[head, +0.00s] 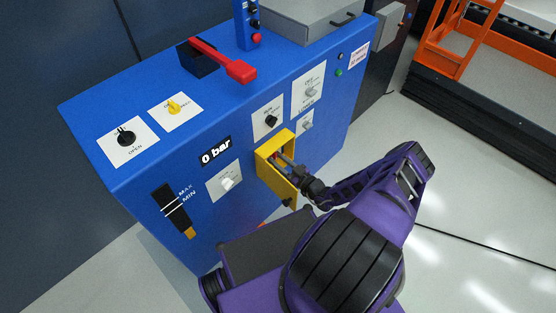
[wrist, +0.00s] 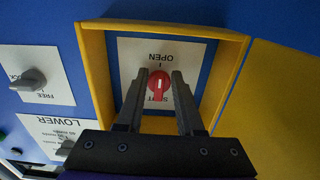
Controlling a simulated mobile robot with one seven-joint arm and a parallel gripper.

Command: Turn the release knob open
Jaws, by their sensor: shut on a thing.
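The red release knob (wrist: 159,84) sits on a white plate (wrist: 131,52) inside the yellow box in the wrist view. The plate has OPEN above the knob and a partly covered word below it, both upside down. The knob's white line runs up and down the picture; I cannot tell which label it points to. My gripper (wrist: 160,82) is shut on the knob, one finger on each side. In the head view my gripper (head: 284,164) reaches into the yellow box (head: 263,163), and I cannot make out the knob there.
The box's yellow door (wrist: 271,105) stands open at the right in the wrist view. A grey knob (wrist: 33,80) marked FREE is to the left. On the blue cabinet (head: 90,105) are a red lever (head: 238,69), a black OPEN knob (head: 126,138) and a yellow knob (head: 174,107).

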